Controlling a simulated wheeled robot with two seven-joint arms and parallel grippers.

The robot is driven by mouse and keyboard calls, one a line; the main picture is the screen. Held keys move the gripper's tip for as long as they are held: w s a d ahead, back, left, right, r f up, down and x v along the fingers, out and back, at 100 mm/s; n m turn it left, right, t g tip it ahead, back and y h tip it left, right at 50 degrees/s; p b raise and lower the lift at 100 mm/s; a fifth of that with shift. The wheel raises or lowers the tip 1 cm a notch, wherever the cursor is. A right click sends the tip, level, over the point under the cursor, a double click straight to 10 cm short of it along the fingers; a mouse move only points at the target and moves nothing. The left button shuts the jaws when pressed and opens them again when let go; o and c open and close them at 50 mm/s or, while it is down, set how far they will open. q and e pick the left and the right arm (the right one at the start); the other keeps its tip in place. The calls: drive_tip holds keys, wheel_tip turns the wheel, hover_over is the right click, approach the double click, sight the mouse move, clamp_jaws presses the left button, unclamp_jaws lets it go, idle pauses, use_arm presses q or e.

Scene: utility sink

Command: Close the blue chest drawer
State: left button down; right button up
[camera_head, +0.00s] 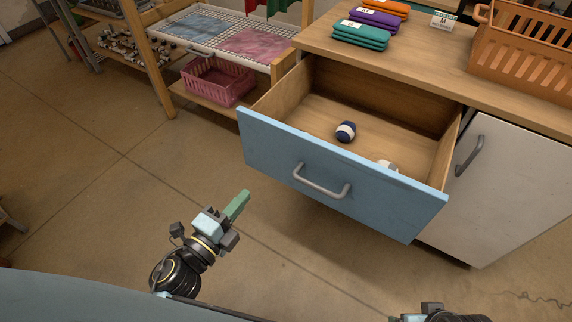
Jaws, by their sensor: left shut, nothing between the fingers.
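The blue chest drawer (270,155) stands pulled well out of the wooden chest and shows its inside. Its grey bar handle (321,182) is on the middle of the blue front.
Folded cloths (361,33) and an orange basket (520,50) are on the chest top. A white cabinet door (510,180) is right of the drawer. A wooden rack with a pink basket (216,82) stands at the back left. The floor (130,180) at the left is clear.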

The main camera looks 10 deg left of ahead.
sight(283, 149)
use_arm(q)
drive_tip(key=x, duration=1.4)
